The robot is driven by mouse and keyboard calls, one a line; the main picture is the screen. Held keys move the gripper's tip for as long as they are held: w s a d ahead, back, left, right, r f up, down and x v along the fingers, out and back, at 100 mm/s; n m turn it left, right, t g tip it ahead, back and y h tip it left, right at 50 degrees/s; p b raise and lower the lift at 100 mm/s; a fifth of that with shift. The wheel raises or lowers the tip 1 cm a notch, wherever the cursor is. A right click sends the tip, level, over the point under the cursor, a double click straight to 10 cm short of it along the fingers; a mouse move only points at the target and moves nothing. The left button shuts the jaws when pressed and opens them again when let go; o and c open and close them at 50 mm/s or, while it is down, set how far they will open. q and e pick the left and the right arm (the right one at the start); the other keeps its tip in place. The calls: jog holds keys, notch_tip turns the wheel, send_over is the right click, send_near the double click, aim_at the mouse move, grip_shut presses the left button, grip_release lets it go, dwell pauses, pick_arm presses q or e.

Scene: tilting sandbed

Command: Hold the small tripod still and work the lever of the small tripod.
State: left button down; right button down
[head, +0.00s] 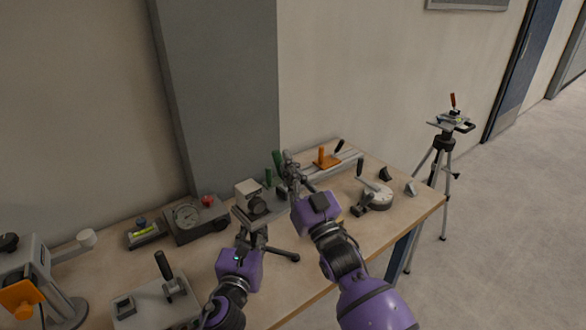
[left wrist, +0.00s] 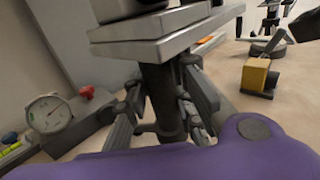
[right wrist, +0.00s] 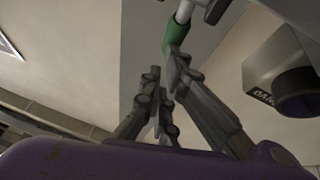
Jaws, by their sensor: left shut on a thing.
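The small tripod stands on the table, with a grey box-shaped device (head: 249,195) on its flat head plate (left wrist: 160,45). My left gripper (left wrist: 168,100) is shut around the dark column (left wrist: 163,88) just under that plate. A green-handled lever (head: 277,161) rises beside the tripod head. The green handle also shows in the right wrist view (right wrist: 177,35).
A gauge box (head: 190,218) with a red knob stands left of the tripod. A round grey device (head: 376,196) and an orange-based fixture (head: 327,160) stand to the right. A bigger tripod (head: 443,145) stands on the floor past the table. A grey wall pillar (head: 222,90) rises behind.

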pick_arm(q)
jog(key=shift+s+f, duration=0.15)
pick_arm(e)
jog(key=shift+d, duration=0.1)
pick_arm(q)
jog(key=shift+d, duration=0.1)
pick_arm(e)
jog(key=s+d+f, duration=0.1)
jog(key=s+d, duration=0.5)
jog(key=s, duration=0.5)
jog(key=shift+s+f, duration=0.25)
jog(key=shift+f, duration=0.15)
pick_arm(q)
jog(key=c, duration=1.4)
grip_release()
